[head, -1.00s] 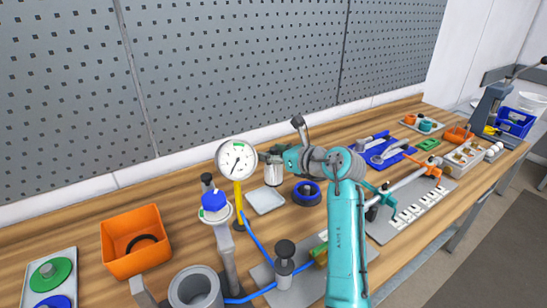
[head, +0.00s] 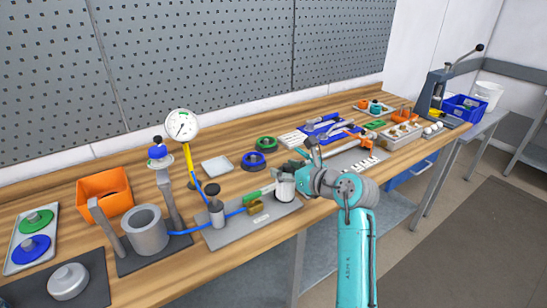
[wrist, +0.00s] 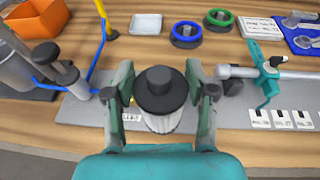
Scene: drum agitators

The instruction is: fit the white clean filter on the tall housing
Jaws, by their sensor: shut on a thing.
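My gripper (wrist: 160,88) is shut on the white filter (wrist: 160,122), one finger on each side. The filter is upright, with a wide black cap on top and a ribbed white body. In the head view it shows as a white cylinder (head: 285,188) at my gripper (head: 286,176), over the right end of a grey plate (head: 228,236). Its lower end is hidden in the wrist view, and I cannot tell whether it touches anything. A post with a black knob (head: 216,207) stands on the plate's left part. I cannot tell for sure which part is the tall housing.
A grey open cylinder (head: 146,234), a tall column (head: 171,192) and an orange bin (head: 104,196) stand to the left. A gauge (head: 182,125), white tray (head: 217,166) and blue ring (head: 253,161) are behind. A clamp bar (wrist: 270,74) lies right of the gripper.

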